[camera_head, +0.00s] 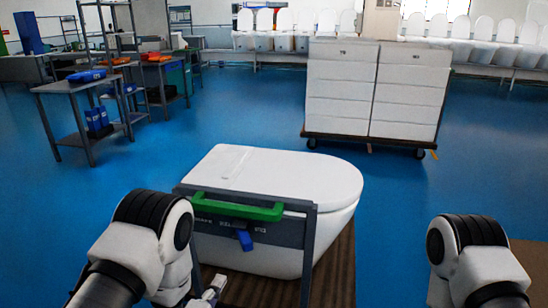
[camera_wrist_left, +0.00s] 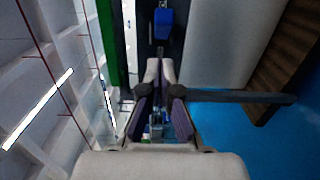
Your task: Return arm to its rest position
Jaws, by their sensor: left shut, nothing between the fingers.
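My left arm (camera_head: 135,250) comes in from the lower left and bends down in front of the toilet stand. My left gripper (camera_head: 213,290) shows small and partly cut off at the bottom, below the green handle. In the left wrist view my left gripper (camera_wrist_left: 159,72) is shut, with its fingertips together and nothing held. My right arm (camera_head: 475,262) stands at the lower right, and its gripper is out of sight.
A white toilet (camera_head: 275,178) sits close ahead behind a grey frame (camera_head: 312,250) with a green handle (camera_head: 237,206) and a blue clip (camera_head: 245,240), which also shows in the left wrist view (camera_wrist_left: 164,23). A box cart (camera_head: 375,90) stands farther back. Blue floor (camera_head: 440,180) is clear at right.

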